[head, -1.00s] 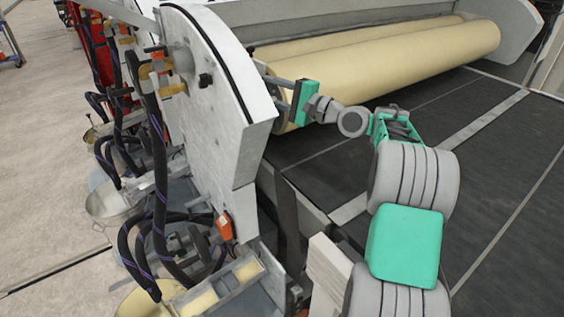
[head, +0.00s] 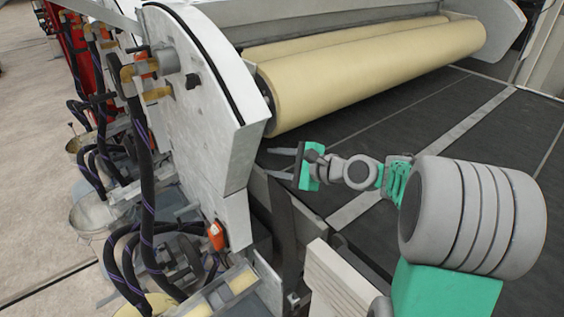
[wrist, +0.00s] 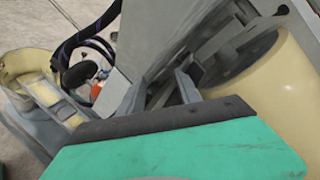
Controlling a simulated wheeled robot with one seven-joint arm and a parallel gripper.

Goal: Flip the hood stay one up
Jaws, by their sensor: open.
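My gripper (head: 274,163) is open and empty. Its two grey fingers point left toward the inner side of the machine's pale grey side plate (head: 200,85), below the near end of the large cream roller (head: 370,75). In the wrist view the open gripper (wrist: 161,90) has the side plate on its left and the cream roller (wrist: 265,75) on its right. I cannot pick out the hood stay for certain in either view. A small orange-red part (head: 216,236) sits low on the plate's front edge, apart from the gripper.
Dark hoses (head: 145,150) and metal buckets (head: 95,215) crowd the plate's outer side. A dark flat bed (head: 440,140) stretches under my arm to the right. A pale block (head: 335,285) stands in front below the gripper. Open floor lies at the left.

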